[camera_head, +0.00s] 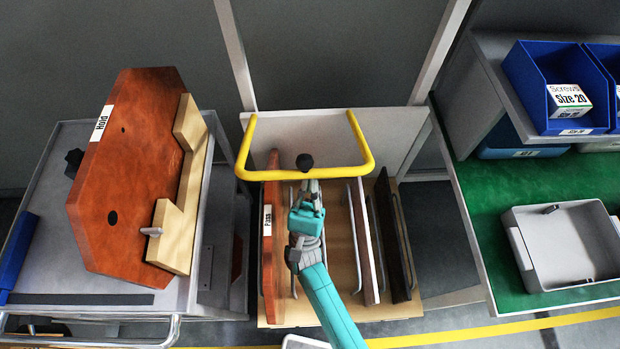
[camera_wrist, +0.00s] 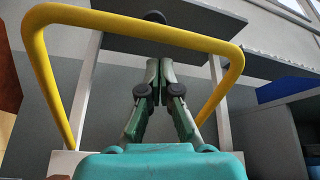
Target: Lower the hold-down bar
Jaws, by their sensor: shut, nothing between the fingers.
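The hold-down bar (camera_head: 300,174) is a yellow U-shaped tube over a wooden rack. Its crosspiece runs across the front with a dark knob (camera_head: 305,161) at its middle, and its side arms run back to a pale panel. In the wrist view the yellow bar (camera_wrist: 140,22) spans the top of the picture, with the knob (camera_wrist: 154,17) at its middle. My gripper (camera_head: 309,186) is shut and empty, just below the crosspiece near the knob. In the wrist view its fingers (camera_wrist: 153,72) point up towards the bar. I cannot tell whether they touch it.
The rack (camera_head: 340,230) holds several upright panels, one labelled "Pass" (camera_head: 268,222). A trolley (camera_head: 50,260) at left carries a brown "Hold" panel (camera_head: 130,170). At right, a green bench (camera_head: 480,200) has a grey tray (camera_head: 565,245) and blue bins (camera_head: 550,85).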

